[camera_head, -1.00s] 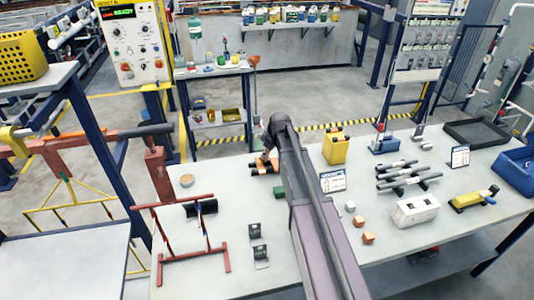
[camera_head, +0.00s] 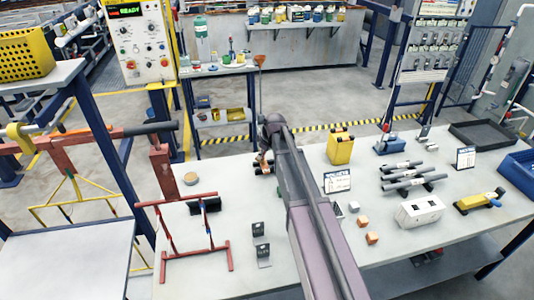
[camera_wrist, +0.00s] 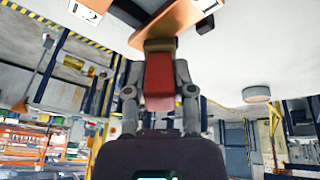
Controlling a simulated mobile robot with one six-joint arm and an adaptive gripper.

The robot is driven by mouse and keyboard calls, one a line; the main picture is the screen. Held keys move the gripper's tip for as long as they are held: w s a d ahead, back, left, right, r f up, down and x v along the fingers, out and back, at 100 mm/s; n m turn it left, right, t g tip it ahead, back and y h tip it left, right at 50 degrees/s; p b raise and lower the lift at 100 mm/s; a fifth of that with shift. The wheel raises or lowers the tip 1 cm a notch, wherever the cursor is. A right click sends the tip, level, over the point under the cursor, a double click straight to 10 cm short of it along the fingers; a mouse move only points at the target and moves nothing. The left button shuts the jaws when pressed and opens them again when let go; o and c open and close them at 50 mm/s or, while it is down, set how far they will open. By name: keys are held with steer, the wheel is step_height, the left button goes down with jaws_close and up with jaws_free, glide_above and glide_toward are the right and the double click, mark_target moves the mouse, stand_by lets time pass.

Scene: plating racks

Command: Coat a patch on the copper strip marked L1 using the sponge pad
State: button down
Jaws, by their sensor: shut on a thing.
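In the wrist view my gripper (camera_wrist: 160,95) is shut on a reddish-brown block, which I take to be the sponge pad's handle (camera_wrist: 158,82). A brown pad face (camera_wrist: 160,45) shows at its far end. That end is at the edge of a copper strip (camera_wrist: 180,20), overlapping it in the picture; I cannot tell whether they touch. This strip's label (camera_wrist: 207,5) is partly cut off. Another copper strip (camera_wrist: 50,12) at the upper left carries the label L2. In the head view my gripper (camera_head: 263,160) is over the far side of the bench, and my arm hides part of the strips.
The bench (camera_head: 215,172) holds a red frame (camera_head: 165,235), black brackets (camera_head: 260,240), a yellow box (camera_head: 340,148), a white block (camera_head: 418,211) and grey rods (camera_head: 410,170). A round disc (camera_head: 190,178) lies left of my gripper. The control panel (camera_head: 137,45) displays READY.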

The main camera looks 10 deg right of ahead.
steer(key=shift+a, duration=0.3)
steer(key=shift+f, duration=0.1)
steer(key=shift+d, duration=0.15)
stand_by(0.4)
steer(key=shift+w+d, duration=0.1)
steer(key=shift+d, duration=1.75)
steer(key=shift+r, duration=0.2)
steer(key=shift+r+p, duration=2.9)
steer(key=shift+p, duration=0.2)
steer(key=shift+r, duration=0.15)
steer(key=shift+r+p, duration=1.4)
steer(key=shift+p, duration=0.1)
steer(key=shift+w+a+f+b, duration=0.1)
steer(key=shift+f+b, duration=0.45)
steer(key=shift+f, duration=0.05)
